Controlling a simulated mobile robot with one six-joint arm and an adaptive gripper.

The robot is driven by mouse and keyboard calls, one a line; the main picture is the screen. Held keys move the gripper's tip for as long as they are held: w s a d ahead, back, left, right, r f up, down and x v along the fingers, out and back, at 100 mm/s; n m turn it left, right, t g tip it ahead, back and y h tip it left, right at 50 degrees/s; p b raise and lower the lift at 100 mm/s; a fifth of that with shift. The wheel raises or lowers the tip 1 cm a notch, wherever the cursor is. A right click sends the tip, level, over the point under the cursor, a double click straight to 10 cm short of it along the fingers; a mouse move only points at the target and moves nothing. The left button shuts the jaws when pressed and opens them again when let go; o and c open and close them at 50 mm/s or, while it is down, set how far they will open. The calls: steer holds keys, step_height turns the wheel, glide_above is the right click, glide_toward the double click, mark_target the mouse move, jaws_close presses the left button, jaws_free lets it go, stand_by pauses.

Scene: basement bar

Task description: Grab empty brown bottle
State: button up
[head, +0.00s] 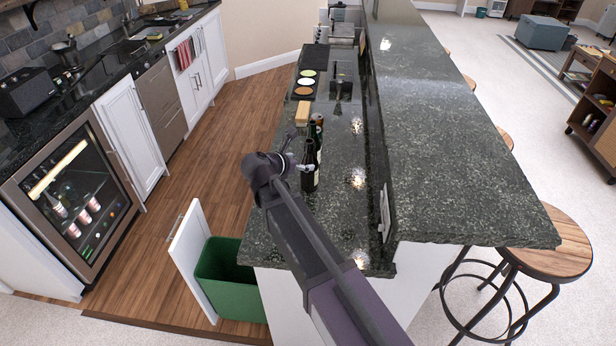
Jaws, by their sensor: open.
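A dark, nearly black-looking bottle (310,176) stands upright on the lower dark stone counter (335,215). A green bottle (313,131) stands just behind it, and the brownish top of another bottle (319,119) shows behind that. Their lower parts are partly hidden. My gripper (300,153) is open at the left side of the nearest bottle, with one finger close to its upper part. I cannot tell whether it touches the bottle. Whether any bottle is empty does not show.
A raised stone bar top (450,130) runs along the right of the lower counter. A light wooden block (302,113) and small coloured discs (304,90) lie farther back. A green bin (228,285) stands in an open pull-out below. The counter's front part is mostly clear.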

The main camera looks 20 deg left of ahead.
mark_target(312, 161)
steer(key=shift+x, duration=0.9)
steer(key=shift+a+f+b+x, duration=0.1)
steer(key=shift+b+x, duration=0.65)
steer(key=shift+x, duration=0.3)
steer(key=shift+a+f+b+x, duration=0.1)
steer(key=shift+b+x, duration=0.6)
steer(key=shift+x, duration=0.4)
steer(key=shift+w+d+f, duration=0.1)
steer(key=shift+w+d, duration=0.1)
steer(key=shift+w, duration=0.15)
steer(key=c, duration=1.1)
